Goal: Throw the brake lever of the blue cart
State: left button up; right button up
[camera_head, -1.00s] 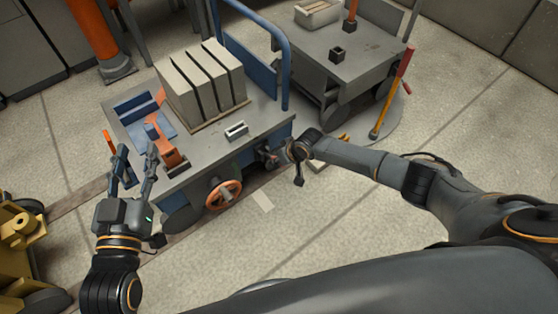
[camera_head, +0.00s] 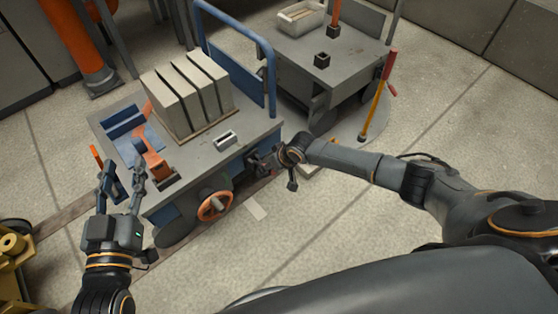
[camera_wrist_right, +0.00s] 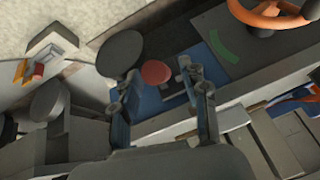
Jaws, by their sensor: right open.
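The blue cart (camera_head: 262,130) has a grey top and stands left of centre in the head view. In the right wrist view, a red round knob (camera_wrist_right: 155,72), which looks like the brake lever's end, shows at the cart's blue side, beside a dark slotted plate with a green arc (camera_wrist_right: 222,48). My right gripper (camera_wrist_right: 160,95) is open, with the knob seen between and beyond its fingers; I cannot tell whether they touch it. In the head view, my right gripper (camera_head: 264,160) is at the cart's near side, partly hidden. My left gripper (camera_head: 122,180) is open and empty by the cart's left end.
An orange handwheel (camera_head: 214,206) sits on the cart's near side. Pale slabs (camera_head: 180,100) stand on its top. A grey cart (camera_head: 345,60) and a red-handled yellow lever (camera_head: 374,110) stand behind on the right. Yellow machinery (camera_head: 12,250) is at left. Floor is clear at right.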

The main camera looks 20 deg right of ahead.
jog(key=v, duration=1)
jog(key=shift+r, duration=0.1)
dwell(0.3)
